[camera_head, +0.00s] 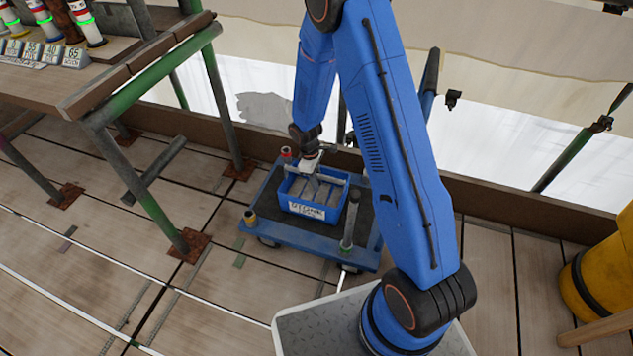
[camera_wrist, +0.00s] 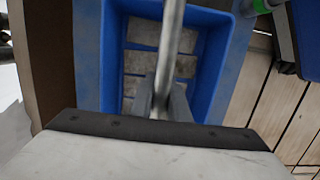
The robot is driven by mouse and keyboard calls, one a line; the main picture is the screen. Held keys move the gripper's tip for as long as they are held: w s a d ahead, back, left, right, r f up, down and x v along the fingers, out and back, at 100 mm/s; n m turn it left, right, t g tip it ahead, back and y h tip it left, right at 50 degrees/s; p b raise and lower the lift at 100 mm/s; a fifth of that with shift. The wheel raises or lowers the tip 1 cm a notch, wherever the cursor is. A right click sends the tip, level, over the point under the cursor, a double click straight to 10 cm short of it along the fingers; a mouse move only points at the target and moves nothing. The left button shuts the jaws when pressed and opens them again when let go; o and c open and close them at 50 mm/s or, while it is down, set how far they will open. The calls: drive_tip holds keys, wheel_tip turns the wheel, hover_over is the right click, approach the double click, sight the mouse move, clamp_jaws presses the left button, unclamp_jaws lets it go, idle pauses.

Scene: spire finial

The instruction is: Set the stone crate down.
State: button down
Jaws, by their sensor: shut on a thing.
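The stone crate (camera_head: 334,214) is a blue open box with a white label on its front and grey stone blocks inside. In the head view it is over the dark mat of a low blue cart (camera_head: 345,258); I cannot tell whether its bottom touches the mat. My gripper (camera_head: 313,176) is above the middle of the crate, shut on its grey bar handle. In the wrist view the fingers (camera_wrist: 160,103) close around the bar, with the crate's blue wall (camera_wrist: 212,85) and grey blocks below. The crate looks level.
The cart has short posts at its corners (camera_head: 250,217). A yellow barrel (camera_head: 600,275) stands at the right. The plank floor left of the cart is mostly clear.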

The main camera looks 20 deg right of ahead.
drive_tip(key=shift+f, duration=0.15)
drive_tip(key=c, duration=1.6)
unclamp_jaws()
drive_tip(key=r, duration=0.5)
drive_tip(key=w+a+r, duration=0.1)
drive_tip(key=r, duration=0.5)
drive_tip(key=a+r, duration=0.1)
drive_tip(key=r, duration=0.5)
drive_tip(key=shift+w+r, duration=0.15)
drive_tip(key=shift+w, duration=0.15)
drive_tip(key=shift+s, duration=0.1)
